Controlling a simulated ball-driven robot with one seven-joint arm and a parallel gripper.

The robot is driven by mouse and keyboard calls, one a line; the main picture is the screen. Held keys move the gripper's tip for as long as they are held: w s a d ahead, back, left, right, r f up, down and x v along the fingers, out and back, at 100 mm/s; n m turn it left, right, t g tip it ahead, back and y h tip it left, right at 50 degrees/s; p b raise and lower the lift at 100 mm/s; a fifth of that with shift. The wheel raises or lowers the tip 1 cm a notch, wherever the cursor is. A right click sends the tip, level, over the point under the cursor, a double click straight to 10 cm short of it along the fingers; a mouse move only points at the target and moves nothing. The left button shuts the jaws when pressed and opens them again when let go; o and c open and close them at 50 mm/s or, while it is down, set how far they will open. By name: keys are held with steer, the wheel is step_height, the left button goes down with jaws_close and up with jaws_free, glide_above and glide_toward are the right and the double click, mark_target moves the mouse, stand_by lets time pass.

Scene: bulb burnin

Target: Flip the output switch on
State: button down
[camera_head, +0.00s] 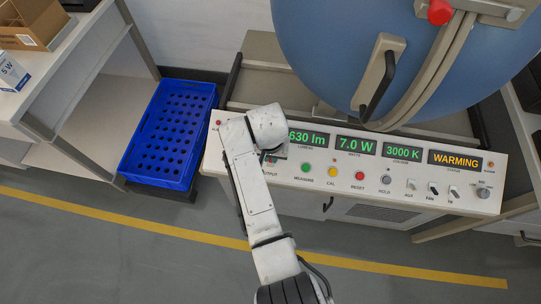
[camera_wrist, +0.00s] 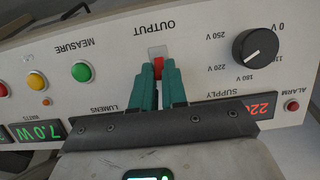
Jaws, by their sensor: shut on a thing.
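The output switch (camera_wrist: 157,53) is a small rocker with a white upper part and a red part, below the upside-down OUTPUT label in the wrist view. My gripper (camera_wrist: 158,70) has teal fingers, shut on the switch with the red part showing between their tips. Whether the rocker is on or off I cannot tell. In the head view my arm hides the switch and the fingers. The control panel (camera_head: 330,177) shows 630 lm, 7.0 W, 3000 K and WARMING.
A black supply knob (camera_wrist: 255,47) and a red alarm lamp (camera_wrist: 292,105) sit right of the switch in the wrist view. Green (camera_wrist: 81,71) and yellow (camera_wrist: 37,80) buttons sit left. A blue sphere (camera_head: 340,50) stands behind the panel, and a blue crate (camera_head: 146,180) stands left.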

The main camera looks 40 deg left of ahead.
stand_by(0.3)
steer(key=c, duration=1.2)
jaws_free()
steer(key=shift+w, duration=0.1)
steer(key=shift+o, duration=0.2)
step_height(320, 180, up, 11)
steer(key=s, duration=0.1)
steer(key=shift+d+f+p, duration=0.15)
steer(key=shift+d+p, duration=0.15)
steer(key=shift+p, duration=0.15)
